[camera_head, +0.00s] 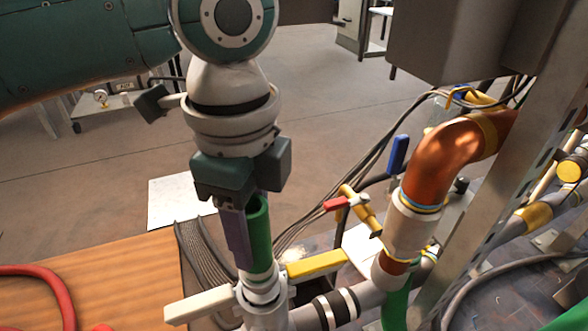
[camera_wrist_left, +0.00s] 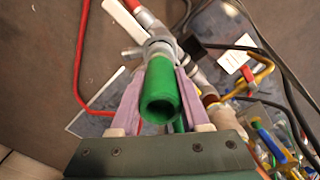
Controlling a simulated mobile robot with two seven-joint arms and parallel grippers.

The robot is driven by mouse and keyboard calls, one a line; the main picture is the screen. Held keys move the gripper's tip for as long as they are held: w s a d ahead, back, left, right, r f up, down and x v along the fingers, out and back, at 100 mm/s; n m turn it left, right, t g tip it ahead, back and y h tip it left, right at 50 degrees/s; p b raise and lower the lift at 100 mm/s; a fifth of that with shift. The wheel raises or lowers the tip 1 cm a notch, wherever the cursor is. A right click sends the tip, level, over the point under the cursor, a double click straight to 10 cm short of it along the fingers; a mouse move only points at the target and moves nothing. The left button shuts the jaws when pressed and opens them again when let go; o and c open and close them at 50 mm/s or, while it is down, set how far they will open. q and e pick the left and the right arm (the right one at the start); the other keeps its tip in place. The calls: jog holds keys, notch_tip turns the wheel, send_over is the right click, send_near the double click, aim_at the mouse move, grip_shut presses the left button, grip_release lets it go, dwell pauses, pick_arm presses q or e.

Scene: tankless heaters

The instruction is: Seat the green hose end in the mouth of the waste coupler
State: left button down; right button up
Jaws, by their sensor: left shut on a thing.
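The green hose end (camera_head: 258,228) is a short green tube standing nearly upright in the head view. My left gripper (camera_head: 238,238) is shut on it from above, with purple fingers along its sides. The waste coupler (camera_head: 262,306) is a pale grey fitting directly below. The tube's lower end meets the coupler's top; how deep it sits is hidden. In the left wrist view the tube (camera_wrist_left: 162,92) shows its open upper end between both fingers (camera_wrist_left: 160,100), with the grey coupler (camera_wrist_left: 157,48) beyond it. My right gripper is not in view.
A white lever (camera_head: 200,304) and a yellow lever (camera_head: 316,263) stick out beside the coupler. An orange pipe elbow (camera_head: 447,155) and a metal upright (camera_head: 500,190) stand to the right. A wooden board (camera_head: 115,275) with a red hose (camera_head: 50,285) lies left.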

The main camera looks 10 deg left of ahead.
aim_at(254, 252)
pick_arm(q)
notch_tip(254, 252, down, 3)
jog(key=shift+f+b, duration=0.15)
jog(key=shift+b, duration=0.6)
jog(key=shift+f, duration=0.15)
jog(key=shift+f, duration=0.15)
jog(key=shift+c, duration=1.9)
grip_release()
